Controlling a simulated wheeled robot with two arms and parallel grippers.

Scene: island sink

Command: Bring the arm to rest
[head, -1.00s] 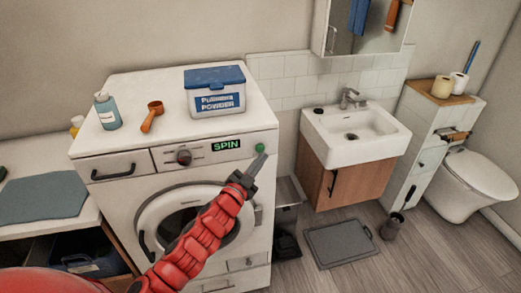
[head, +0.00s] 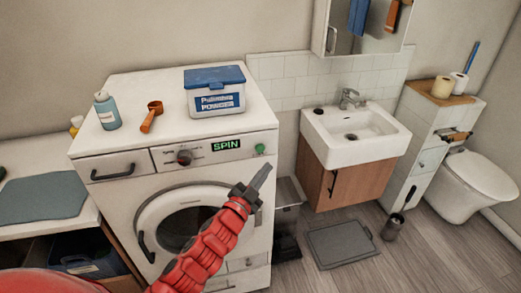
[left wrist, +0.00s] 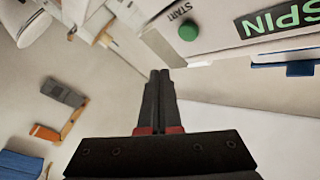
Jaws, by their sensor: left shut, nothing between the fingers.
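My left gripper (head: 263,176) is shut and empty, on its red arm in front of the washing machine (head: 112,180). It is just below the green start button (head: 260,148) and apart from it in the head view. The machine's display reads SPIN (head: 226,145), and its round door (head: 150,212) looks closed. In the left wrist view the shut fingers (left wrist: 160,75) point toward the picture's top, with the green button (left wrist: 188,31) and the SPIN display (left wrist: 285,20) beyond them. My right gripper does not show.
A powder box (head: 215,103), an orange scoop (head: 151,116) and a blue bottle (head: 107,112) stand on the machine. A sink (head: 355,150) on a wooden cabinet is to the right.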

